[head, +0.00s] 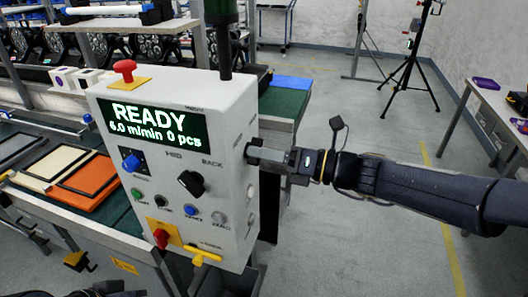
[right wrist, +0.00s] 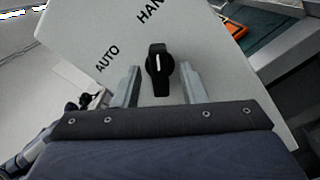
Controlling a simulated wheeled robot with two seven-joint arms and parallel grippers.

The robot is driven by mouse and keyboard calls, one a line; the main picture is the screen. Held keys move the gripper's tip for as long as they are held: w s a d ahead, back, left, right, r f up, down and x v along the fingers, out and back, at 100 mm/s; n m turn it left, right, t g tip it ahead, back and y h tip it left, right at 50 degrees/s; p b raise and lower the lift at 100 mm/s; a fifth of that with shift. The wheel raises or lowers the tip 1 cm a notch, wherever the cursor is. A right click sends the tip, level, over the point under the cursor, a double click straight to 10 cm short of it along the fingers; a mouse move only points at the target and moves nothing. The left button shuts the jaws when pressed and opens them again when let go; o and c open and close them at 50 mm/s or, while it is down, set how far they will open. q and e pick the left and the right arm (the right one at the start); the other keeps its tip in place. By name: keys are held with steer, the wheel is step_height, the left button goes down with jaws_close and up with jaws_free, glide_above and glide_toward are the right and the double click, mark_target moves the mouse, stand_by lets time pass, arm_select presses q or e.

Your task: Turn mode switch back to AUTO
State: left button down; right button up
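The mode switch (right wrist: 160,66) is a black knob with a white pointer line on the side face of the white control box (head: 228,110). In the right wrist view, the labels AUTO (right wrist: 107,58) and HAND, partly cut off, stand beyond it; the pointer line is upright in the picture, nearer HAND than AUTO. My right gripper (head: 250,153) is at the box's right side. In the right wrist view its two fingers (right wrist: 160,80) stand apart on either side of the knob, with gaps visible. My left gripper is not in view.
A conveyor with coloured frames (head: 88,182) lies left. A tripod (head: 410,65) and table (head: 495,105) stand right; floor between is clear.

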steer(key=shift+a, duration=0.2)
jaws_close()
